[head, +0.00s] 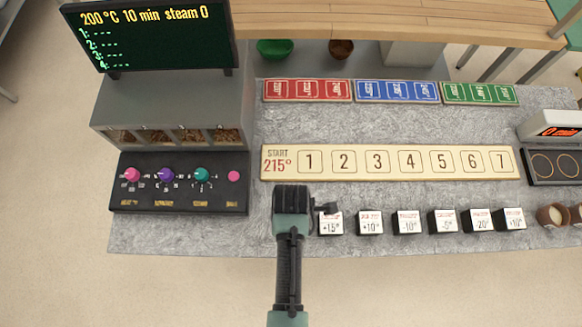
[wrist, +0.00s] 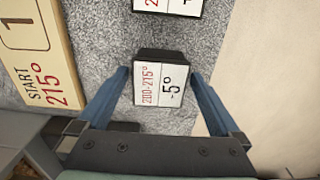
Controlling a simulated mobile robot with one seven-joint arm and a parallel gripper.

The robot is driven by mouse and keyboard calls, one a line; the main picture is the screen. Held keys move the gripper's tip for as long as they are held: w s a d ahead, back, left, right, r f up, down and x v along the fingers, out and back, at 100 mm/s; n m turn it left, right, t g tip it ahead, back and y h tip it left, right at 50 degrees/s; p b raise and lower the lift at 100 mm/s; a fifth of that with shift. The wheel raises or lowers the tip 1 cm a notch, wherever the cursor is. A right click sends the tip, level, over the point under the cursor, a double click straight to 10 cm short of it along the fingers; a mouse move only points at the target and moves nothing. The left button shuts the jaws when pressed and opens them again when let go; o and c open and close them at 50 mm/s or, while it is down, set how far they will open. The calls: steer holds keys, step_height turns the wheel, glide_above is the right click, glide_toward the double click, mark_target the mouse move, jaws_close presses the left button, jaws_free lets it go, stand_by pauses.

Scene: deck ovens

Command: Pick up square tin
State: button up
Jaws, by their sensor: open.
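My gripper (head: 292,200) is over the grey counter, in front of the START end of the numbered strip. In the wrist view my gripper (wrist: 160,82) is open, with one blue finger on each side of a small black square block (wrist: 146,55). The block carries a white card reading "200-215°" and "-5°". The fingers look apart from it. In the head view this block is hidden under my gripper. Nothing in view is plainly a square tin; the black square blocks are nearest in shape.
More black card blocks (head: 369,222) stand in a row to the right. The cream numbered strip (head: 390,161) lies behind them. The counter's front edge is close.

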steer(key=shift+c, duration=0.3)
steer(key=shift+r, duration=0.1)
steer(key=c, duration=1.5)
